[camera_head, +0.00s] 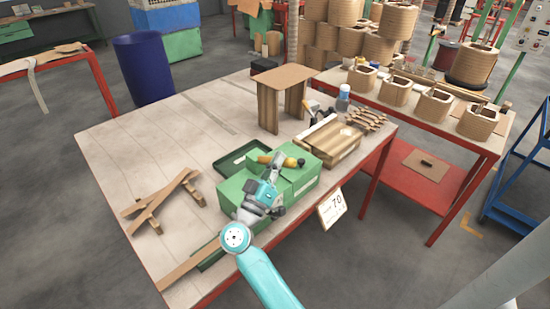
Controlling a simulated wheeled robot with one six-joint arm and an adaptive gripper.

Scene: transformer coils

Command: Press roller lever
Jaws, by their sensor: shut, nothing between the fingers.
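A green box-shaped unit (302,181) sits near the front edge of the wooden table. I cannot make out a roller lever for certain. Small yellow-orange parts (264,159) and a yellow knob (290,162) show at the top of the green unit, beside a dark round part. My gripper (278,163) is over the green unit, close to these parts, and is shut and empty. I cannot tell whether it touches them. My teal and grey wrist hides part of the unit's top and left side.
The wooden table (120,160) carries wooden strips (160,202) at left, a dark green tray (245,156), a small wooden stand (284,94) and a wooden box (334,150). A white sign (331,208) hangs at the front edge. Coils stand on the table behind.

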